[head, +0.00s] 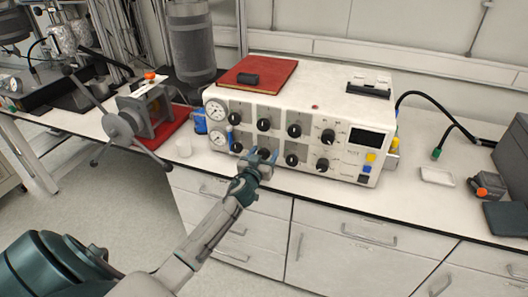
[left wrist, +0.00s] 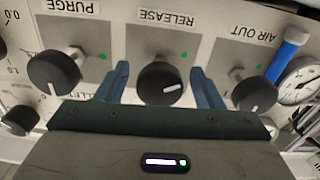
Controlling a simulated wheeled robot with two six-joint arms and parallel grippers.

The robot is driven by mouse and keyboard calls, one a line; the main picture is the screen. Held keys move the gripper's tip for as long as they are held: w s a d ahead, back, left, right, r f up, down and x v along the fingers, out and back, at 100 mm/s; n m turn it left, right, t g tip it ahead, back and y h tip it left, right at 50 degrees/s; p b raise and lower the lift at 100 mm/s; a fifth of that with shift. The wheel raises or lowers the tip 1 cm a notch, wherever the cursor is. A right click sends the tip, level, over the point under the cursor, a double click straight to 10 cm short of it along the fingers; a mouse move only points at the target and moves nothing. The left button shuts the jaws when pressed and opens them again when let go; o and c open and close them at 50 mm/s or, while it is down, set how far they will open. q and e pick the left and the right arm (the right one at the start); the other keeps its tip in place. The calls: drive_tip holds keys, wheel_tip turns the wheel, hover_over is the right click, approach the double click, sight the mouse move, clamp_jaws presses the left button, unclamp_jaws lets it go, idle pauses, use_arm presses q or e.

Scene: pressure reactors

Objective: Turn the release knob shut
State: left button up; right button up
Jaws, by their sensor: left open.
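The release knob (left wrist: 160,84) is black and round, on the white front panel of the control box (head: 310,105). The word RELEASE appears upside down above it in the left wrist view. Its white mark points to the right in that view. My left gripper (left wrist: 158,86) is open, with one blue finger on each side of the knob; I cannot tell whether either finger touches it. In the head view my left gripper (head: 262,155) is at the lower row of knobs and largely hides the release knob. My right gripper is not in view.
The purge knob (left wrist: 54,72) and the air out knob (left wrist: 254,94) flank the release knob closely. A blue handle (left wrist: 287,57) and a gauge (left wrist: 302,82) are beyond the air out knob. Drawers are below the counter.

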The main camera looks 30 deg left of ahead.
use_arm(q)
drive_tip(key=shift+w, duration=0.1)
drive_tip(key=c, duration=1)
drive_tip(key=shift+o, duration=0.2)
